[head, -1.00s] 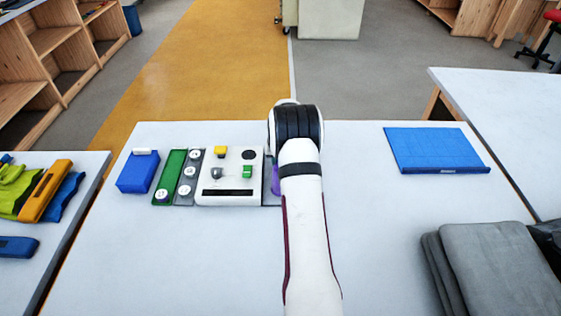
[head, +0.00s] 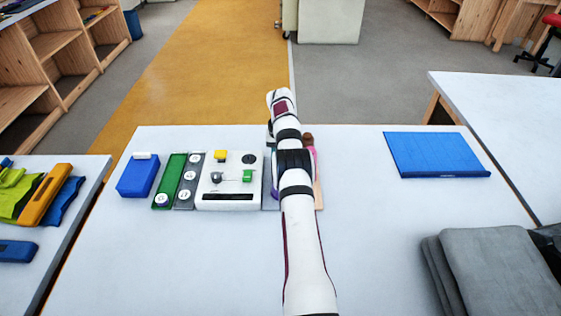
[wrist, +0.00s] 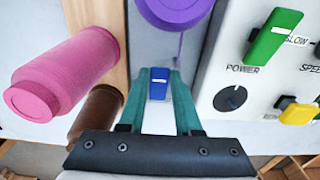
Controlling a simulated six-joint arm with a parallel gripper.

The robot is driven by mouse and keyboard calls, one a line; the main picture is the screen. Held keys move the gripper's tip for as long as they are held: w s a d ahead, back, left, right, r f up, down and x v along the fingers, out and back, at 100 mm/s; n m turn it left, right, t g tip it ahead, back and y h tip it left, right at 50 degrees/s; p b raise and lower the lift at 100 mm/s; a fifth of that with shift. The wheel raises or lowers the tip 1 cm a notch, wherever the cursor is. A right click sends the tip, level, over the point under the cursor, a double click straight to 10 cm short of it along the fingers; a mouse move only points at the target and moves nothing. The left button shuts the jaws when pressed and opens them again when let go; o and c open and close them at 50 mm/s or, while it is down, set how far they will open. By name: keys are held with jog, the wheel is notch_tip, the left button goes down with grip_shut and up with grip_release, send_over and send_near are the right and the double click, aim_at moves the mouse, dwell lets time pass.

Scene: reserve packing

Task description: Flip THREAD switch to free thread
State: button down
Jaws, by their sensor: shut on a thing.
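In the wrist view, a small blue switch (wrist: 158,84) with a white mark stands on a pale plate. The teal fingers of my gripper (wrist: 162,88) are shut on it, one on each side. No label shows beside this switch. A purple spool (wrist: 175,8) lies just beyond it, and a thin purple thread (wrist: 180,48) runs from the spool down towards the fingers, where its end is hidden. In the head view, my arm hides the gripper and the blue switch.
Pink (wrist: 65,75) and brown (wrist: 97,112) spools stand close on the other side. A blue box (head: 138,177) and blue mat (head: 437,154) lie farther out on the table.

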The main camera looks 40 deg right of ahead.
jog(key=c, duration=0.6)
grip_release()
notch_tip(320, 180, up, 12)
jog(key=shift+s+a, duration=0.15)
jog(key=shift+s, duration=0.1)
jog(key=w+a+r+n, duration=0.1)
jog(key=a+r, duration=0.9)
jog(key=a, duration=0.4)
jog(key=s+a+r+n+y, duration=0.1)
jog(key=s+a+r, duration=0.1)
jog(key=s+a, duration=0.35)
jog(key=s+a+r, duration=0.2)
jog(key=s+a, duration=0.1)
jog(key=a, duration=0.6)
jog(key=s+a+f, duration=0.2)
jog(key=s+a, duration=0.2)
jog(key=s, duration=0.3)
jog(key=s+a+f+n, duration=0.1)
jog(key=s+a+f, duration=0.2)
jog(key=s, duration=0.5)
jog(key=s+a+f+y, duration=0.1)
jog(key=s+a+f, duration=0.1)
jog(key=s+a, duration=0.4)
jog(key=shift+s+f, duration=0.15)
jog(key=shift+s, duration=1)
